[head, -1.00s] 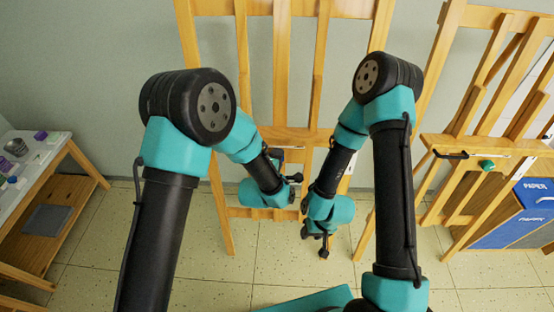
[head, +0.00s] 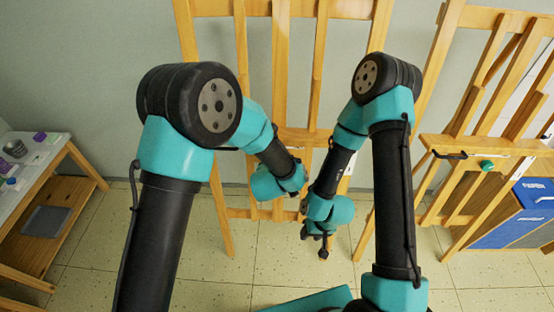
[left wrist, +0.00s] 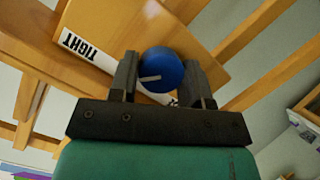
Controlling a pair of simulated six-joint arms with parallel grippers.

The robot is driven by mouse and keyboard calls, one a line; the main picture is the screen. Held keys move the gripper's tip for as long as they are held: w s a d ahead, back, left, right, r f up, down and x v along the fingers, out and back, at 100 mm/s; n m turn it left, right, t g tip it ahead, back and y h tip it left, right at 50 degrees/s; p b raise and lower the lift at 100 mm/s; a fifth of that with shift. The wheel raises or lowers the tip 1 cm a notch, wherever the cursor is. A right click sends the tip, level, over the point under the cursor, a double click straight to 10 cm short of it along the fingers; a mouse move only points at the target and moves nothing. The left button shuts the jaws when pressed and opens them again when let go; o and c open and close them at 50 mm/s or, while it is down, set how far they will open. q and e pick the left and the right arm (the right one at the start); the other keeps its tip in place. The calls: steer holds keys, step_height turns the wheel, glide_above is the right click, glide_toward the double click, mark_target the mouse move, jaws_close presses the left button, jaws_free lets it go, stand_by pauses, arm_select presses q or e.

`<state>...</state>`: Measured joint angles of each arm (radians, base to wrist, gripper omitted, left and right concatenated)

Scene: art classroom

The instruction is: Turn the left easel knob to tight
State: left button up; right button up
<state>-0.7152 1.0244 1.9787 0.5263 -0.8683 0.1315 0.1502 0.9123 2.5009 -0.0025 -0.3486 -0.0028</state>
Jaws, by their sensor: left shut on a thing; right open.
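The blue easel knob (left wrist: 165,68) sits on the wooden easel bar (left wrist: 205,30) in the left wrist view. Its white pointer line points left and slightly down. A white label reading TIGHT (left wrist: 84,49) is to the left of the knob; another label's edge shows below, mostly hidden. My left gripper (left wrist: 161,76) is shut on the knob, one finger on each side. In the head view the left easel (head: 262,133) stands in the middle, and my left wrist hides the knob and gripper there. My right gripper (head: 322,248) is open and empty, pointing down in front of the easel.
A second easel (head: 470,148) with a green knob (head: 487,165) stands at the right, by a blue cabinet (head: 510,232) marked PAPER. A small table (head: 45,160) with supplies is at the left. Bare floor lies between.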

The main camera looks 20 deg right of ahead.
arm_select(q)
steer(key=shift+r+m+t+y, duration=0.1)
steer(key=shift+m+t+y, duration=0.35)
steer(key=shift+m, duration=0.75)
steer(key=o, duration=0.9)
steer(key=shift+g+y, duration=0.25)
steer(key=v, duration=1.7)
steer(key=shift+s+a, duration=0.1)
steer(key=shift+s, duration=0.05)
steer(key=shift+a, duration=0.1)
